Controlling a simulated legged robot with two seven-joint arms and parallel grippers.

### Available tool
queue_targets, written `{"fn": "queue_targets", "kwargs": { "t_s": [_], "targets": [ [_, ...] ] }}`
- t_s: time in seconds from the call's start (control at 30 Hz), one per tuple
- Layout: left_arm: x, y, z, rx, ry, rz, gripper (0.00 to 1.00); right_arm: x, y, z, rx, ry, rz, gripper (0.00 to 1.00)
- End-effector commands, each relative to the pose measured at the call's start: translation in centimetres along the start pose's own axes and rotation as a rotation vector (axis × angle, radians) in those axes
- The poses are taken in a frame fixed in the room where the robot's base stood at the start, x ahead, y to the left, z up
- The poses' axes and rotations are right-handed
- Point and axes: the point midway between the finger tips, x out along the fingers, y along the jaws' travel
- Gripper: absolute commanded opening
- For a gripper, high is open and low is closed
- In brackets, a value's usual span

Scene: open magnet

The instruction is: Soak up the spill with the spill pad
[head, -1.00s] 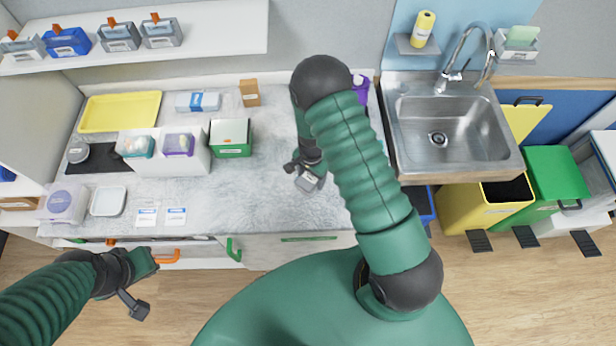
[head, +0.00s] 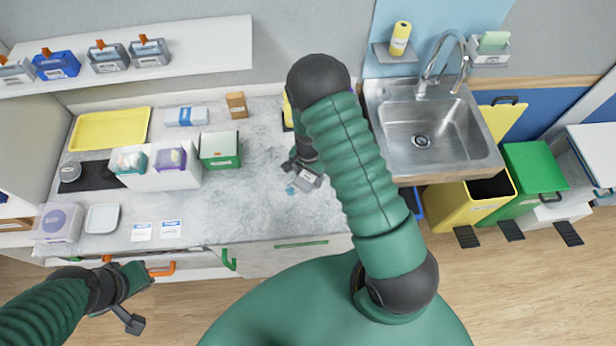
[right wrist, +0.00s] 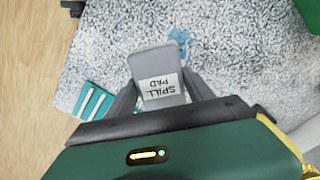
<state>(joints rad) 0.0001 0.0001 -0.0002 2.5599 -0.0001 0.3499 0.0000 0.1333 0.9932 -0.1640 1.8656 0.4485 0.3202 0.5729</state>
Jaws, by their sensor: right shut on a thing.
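The grey spill pad (right wrist: 160,75), with a white "SPILL PAD" label, is held between the fingers of my right gripper (right wrist: 160,95). In the head view my right gripper (head: 304,178) is low over the grey speckled worktop, holding the pad (head: 307,181). A small light-blue spill (right wrist: 180,40) lies just beyond the pad's end in the wrist view; part of it shows beside the pad in the head view (head: 291,190). I cannot tell whether the pad touches the worktop. My left gripper (head: 133,300) is at lower left, in front of the counter; its opening is unclear.
The steel sink (head: 422,135) is right of the worktop, with yellow (head: 462,208) and green (head: 535,172) bins below. A green-and-white box (head: 220,150), a white stand (head: 160,180) and a yellow tray (head: 110,113) occupy the left. Worktop around the spill is mostly clear.

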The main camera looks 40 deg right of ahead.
Motion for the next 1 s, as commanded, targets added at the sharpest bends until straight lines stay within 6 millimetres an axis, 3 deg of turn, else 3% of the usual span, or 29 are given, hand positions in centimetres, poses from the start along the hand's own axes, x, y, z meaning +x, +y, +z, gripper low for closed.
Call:
{"fn": "queue_targets", "kwargs": {
  "t_s": [0.2,0.8,0.87,1.0],
  "targets": [
    [-1.4,0.0,-0.3,0.000,0.000,0.000,0.00,-1.9,0.1,-0.5,-0.002,0.000,-0.001,0.23],
    [-1.4,0.0,-0.3,0.000,0.000,0.000,0.00,-2.0,0.1,-0.5,-0.004,0.000,0.000,0.23],
    [-0.8,0.0,-0.2,0.000,0.000,0.000,0.00,-1.8,-0.1,-0.3,-0.024,0.001,-0.001,0.23],
    [3.4,0.0,0.8,0.000,0.000,0.000,0.00,-0.8,-1.7,1.8,-0.224,0.003,-0.006,0.23]
  ]
}}
